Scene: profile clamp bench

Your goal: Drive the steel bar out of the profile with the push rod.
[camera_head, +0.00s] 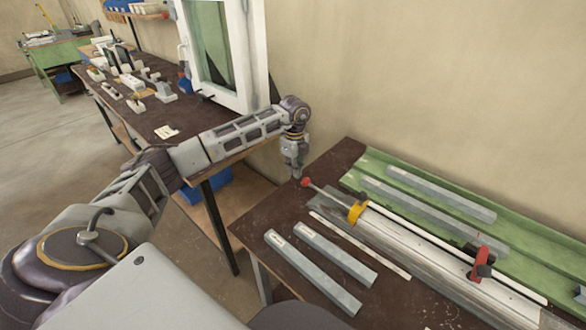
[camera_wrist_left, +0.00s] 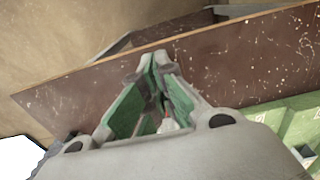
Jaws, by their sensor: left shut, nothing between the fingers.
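The push rod (camera_head: 328,193) is thin and pale with a red knob (camera_head: 306,182) at its near left end. It leads into a yellow collar (camera_head: 357,211) at the end of the long grey profile (camera_head: 430,262). A steel bar inside the profile cannot be made out. My left gripper (camera_head: 296,174) points down just left of the knob, shut and empty. Whether it touches the knob is unclear. In the left wrist view its green-lined fingers (camera_wrist_left: 153,64) meet at the tips, with a small red and white shape (camera_wrist_left: 168,124) behind them. My right gripper is out of view.
A clamp with a red handle (camera_head: 480,256) stands over the profile. Two grey bars (camera_head: 312,271) (camera_head: 336,254) lie on the brown bench (camera_head: 268,224). More bars lie on the green tray (camera_head: 520,226) behind. A cluttered bench (camera_head: 190,117) stands at the back left.

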